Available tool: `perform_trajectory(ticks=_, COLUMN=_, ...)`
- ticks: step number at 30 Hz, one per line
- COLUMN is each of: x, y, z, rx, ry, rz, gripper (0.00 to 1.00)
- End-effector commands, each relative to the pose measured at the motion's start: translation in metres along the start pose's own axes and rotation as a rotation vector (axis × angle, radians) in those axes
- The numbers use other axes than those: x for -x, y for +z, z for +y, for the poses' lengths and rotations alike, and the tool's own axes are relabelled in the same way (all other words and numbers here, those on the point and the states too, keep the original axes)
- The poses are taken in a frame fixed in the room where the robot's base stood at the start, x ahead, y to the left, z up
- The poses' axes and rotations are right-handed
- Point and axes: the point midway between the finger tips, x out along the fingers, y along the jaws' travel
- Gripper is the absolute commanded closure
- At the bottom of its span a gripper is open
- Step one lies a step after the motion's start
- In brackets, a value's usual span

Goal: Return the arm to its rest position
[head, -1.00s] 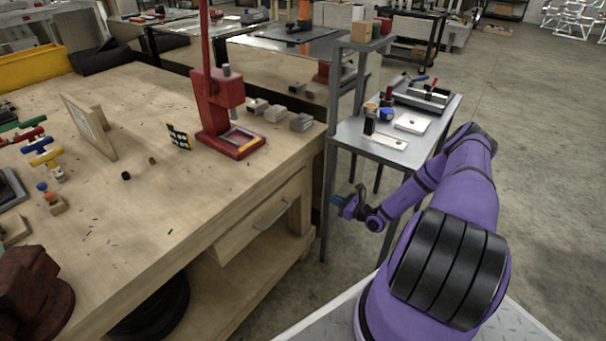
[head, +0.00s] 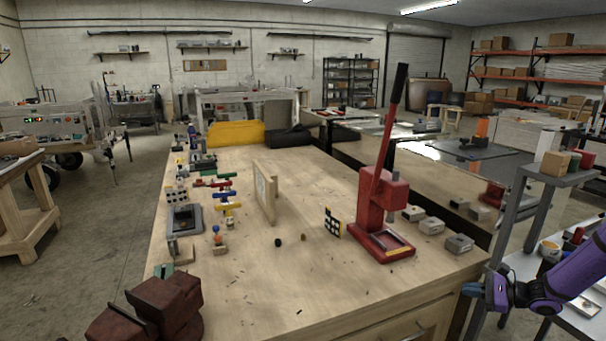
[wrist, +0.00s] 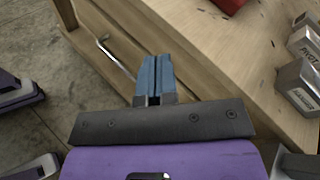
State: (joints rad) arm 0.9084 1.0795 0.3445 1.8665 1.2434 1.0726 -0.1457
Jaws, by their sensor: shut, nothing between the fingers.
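My purple arm (head: 577,275) enters the head view from the right edge. My gripper (head: 472,289) has blue fingers and hangs just off the front right corner of the wooden workbench (head: 300,255). In the wrist view, the blue fingers of my gripper (wrist: 154,76) are shut together with nothing between them. Behind them there is the bench front with its drawer handle (wrist: 112,57). I cannot tell the exact gap between the fingers and the bench.
A red arbor press (head: 383,215) and several grey metal blocks (head: 432,225) stand on the bench's right side. A dark red vise (head: 160,308) is at the near left. A grey metal stand (head: 520,215) with boxes on top rises close behind my gripper. Concrete floor lies left.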

Motion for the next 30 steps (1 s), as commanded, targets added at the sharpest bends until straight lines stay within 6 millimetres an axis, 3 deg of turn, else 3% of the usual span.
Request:
perform_trajectory(ticks=1, x=-0.003, y=0.02, z=-0.004, rx=0.045, ry=0.05, rz=0.011, gripper=1.0)
perform_trajectory(ticks=14, x=-0.012, y=0.164, z=-0.006, rx=0.388, ry=0.428, rz=0.116, gripper=1.0)
perform_trajectory(ticks=30, x=0.004, y=0.329, z=0.033, rx=0.829, ry=0.794, rz=0.283, gripper=1.0)
